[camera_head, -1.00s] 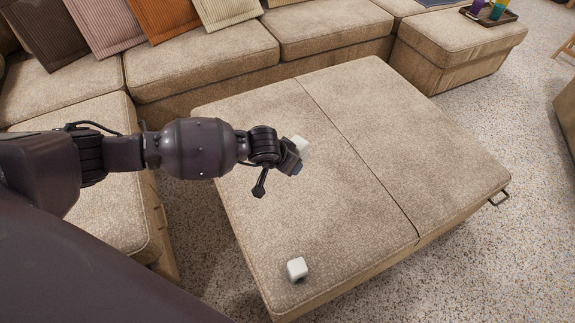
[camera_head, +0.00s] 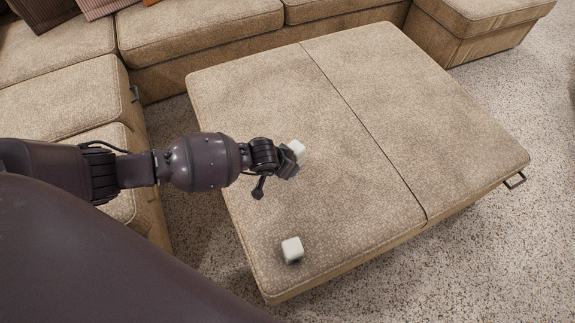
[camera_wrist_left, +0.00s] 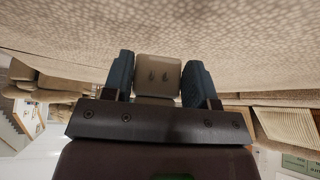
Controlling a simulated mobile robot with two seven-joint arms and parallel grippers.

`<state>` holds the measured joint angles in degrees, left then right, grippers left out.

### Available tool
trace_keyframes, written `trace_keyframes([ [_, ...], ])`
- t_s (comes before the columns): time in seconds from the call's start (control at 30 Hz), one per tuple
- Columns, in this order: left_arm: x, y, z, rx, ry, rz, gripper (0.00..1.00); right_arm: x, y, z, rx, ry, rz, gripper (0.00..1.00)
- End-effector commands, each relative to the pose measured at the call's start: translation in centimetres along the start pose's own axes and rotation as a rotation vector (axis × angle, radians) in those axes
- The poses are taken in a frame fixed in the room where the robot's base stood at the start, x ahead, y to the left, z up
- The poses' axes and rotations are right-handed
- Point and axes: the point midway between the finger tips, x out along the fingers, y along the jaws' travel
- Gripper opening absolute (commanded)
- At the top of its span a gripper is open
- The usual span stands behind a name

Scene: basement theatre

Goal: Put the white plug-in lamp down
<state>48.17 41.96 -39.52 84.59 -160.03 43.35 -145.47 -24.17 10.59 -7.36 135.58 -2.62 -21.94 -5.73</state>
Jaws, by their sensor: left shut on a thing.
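The white plug-in lamp (camera_head: 297,149) is a small pale block at the tip of my left gripper (camera_head: 289,161), over the beige ottoman (camera_head: 400,110). The ottoman's cloth (camera_wrist_left: 250,45) fills the upper part of that view. I cannot tell whether the lamp touches it. My right gripper is not in view.
A second white block (camera_head: 292,250) rests on the ottoman near its front left corner. The ottoman top is otherwise clear, with a seam across it. A beige sectional sofa (camera_head: 200,30) runs behind and to the left. Speckled carpet (camera_head: 480,250) lies to the right.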

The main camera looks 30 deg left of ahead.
Motion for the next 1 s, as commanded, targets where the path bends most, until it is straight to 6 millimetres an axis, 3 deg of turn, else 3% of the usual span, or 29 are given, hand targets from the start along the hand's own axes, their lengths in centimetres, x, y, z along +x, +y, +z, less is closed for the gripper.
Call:
trace_keyframes([
  [0.33, 3.6, 0.1, 2.4, -0.001, -0.006, 0.002, 0.28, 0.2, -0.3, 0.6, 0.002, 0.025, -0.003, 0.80],
  [0.77, 3.9, 0.0, 2.3, 0.000, -0.001, 0.000, 0.28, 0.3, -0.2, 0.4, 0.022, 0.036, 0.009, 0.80],
  [0.8, 3.9, 0.0, 2.3, 0.000, -0.002, 0.000, 0.54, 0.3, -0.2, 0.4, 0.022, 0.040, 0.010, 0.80],
  [0.97, 3.8, 0.0, 2.2, 0.000, -0.001, -0.001, 0.78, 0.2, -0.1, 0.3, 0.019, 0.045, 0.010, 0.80],
  [1.0, 3.8, 0.0, 2.2, 0.000, -0.001, -0.001, 0.78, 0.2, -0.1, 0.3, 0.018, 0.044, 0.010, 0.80],
])
